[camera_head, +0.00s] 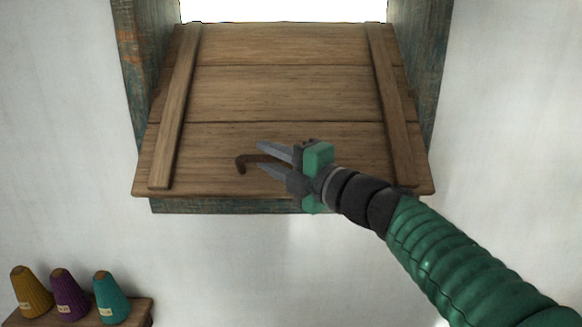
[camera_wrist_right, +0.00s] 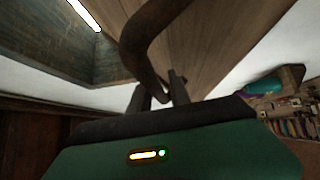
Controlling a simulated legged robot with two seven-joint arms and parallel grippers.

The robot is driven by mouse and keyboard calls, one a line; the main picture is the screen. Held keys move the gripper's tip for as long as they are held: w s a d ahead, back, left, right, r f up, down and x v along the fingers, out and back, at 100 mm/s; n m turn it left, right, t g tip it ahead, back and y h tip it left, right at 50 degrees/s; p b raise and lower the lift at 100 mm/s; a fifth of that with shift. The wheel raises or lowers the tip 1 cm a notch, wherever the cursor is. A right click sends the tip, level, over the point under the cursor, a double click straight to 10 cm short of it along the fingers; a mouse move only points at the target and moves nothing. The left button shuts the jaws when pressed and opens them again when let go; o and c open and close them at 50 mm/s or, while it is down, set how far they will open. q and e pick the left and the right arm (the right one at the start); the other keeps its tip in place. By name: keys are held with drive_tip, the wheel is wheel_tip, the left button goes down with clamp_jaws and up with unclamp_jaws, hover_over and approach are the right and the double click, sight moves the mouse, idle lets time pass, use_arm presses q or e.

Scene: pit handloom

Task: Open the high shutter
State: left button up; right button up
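The high shutter (camera_head: 285,92) is a brown plank panel with two upright battens, set at a slant in a weathered green frame. Bright light shows above its top edge. A bent brown metal handle (camera_head: 243,162) sticks out low on its middle; it also shows large in the right wrist view (camera_wrist_right: 143,40). My right gripper (camera_head: 268,160) is at the handle, with a finger on either side of its bar. In the right wrist view the fingers (camera_wrist_right: 160,92) look close against the handle, partly hiding its end. My left gripper is not in view.
The window frame (camera_head: 418,75) stands on both sides of the shutter, with a sill (camera_head: 215,206) beneath. A small wooden shelf (camera_head: 138,312) at lower left holds yellow, purple and teal cones (camera_head: 112,297). The white wall around is bare.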

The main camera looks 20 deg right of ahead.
drive_tip(key=b+v, duration=1.3)
drive_tip(key=v, duration=0.3)
drive_tip(key=shift+s, duration=0.2)
drive_tip(key=shift+w+f, duration=0.2)
